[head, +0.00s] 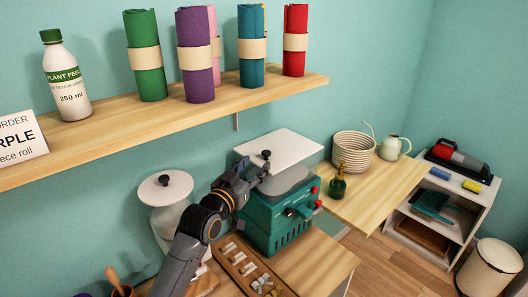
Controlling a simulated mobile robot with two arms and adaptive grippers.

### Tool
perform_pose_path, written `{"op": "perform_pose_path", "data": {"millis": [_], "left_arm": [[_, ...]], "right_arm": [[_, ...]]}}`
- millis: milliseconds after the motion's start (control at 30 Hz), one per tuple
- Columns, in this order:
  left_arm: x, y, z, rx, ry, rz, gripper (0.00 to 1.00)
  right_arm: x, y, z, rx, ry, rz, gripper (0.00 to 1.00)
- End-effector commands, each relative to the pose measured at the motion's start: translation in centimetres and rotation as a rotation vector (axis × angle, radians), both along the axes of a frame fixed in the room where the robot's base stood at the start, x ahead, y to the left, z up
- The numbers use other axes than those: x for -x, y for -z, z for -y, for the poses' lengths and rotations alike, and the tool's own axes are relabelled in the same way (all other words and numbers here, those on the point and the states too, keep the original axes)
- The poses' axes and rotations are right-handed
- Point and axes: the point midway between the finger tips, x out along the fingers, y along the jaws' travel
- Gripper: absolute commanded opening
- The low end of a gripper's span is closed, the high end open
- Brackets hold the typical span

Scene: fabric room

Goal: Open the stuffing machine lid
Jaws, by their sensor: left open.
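A teal machine (283,232) with red knobs stands on the wooden worktop; I take it to be the stuffing machine. A flat white lid (286,146) with a black knob (266,154) is above and behind its grey top (290,182). The lid looks raised off the top; its exact angle is hard to tell. My left gripper (261,171) is open at the front left edge of the lid, just below the knob. I cannot tell whether it touches the lid. My arm hides the machine's left side. My right gripper is not in view.
A white device with a round knobbed lid (165,188) stands left of my arm. A wooden tray of small parts (244,268) lies in front. A shelf (225,103) with fabric rolls hangs above.

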Motion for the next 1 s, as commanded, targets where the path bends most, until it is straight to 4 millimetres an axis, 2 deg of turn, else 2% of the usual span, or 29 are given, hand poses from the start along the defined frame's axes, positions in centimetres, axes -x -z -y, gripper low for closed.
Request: {"op": "perform_pose_path", "data": {"millis": [200,300,500,833,867,1000], "left_arm": [[-3.3,-0.3,1.4,0.0,0.0,0.0,0.47],[-4.3,-0.2,1.8,-0.001,0.001,0.0,0.47],[-5.6,0.0,2.3,0.001,0.0,-0.001,0.47],[-5.8,0.0,2.4,0.0,0.0,0.0,0.47],[-5.8,0.0,2.4,0.0,0.0,0.0,0.45],[-5.8,0.0,2.4,0.0,0.0,0.0,0.16]], "right_arm": [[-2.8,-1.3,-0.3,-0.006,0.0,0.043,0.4],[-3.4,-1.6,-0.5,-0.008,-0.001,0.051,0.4],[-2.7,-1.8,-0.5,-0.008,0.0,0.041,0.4],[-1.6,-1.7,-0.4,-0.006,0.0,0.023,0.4],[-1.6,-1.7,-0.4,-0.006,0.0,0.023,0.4],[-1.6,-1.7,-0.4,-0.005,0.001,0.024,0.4]]}}
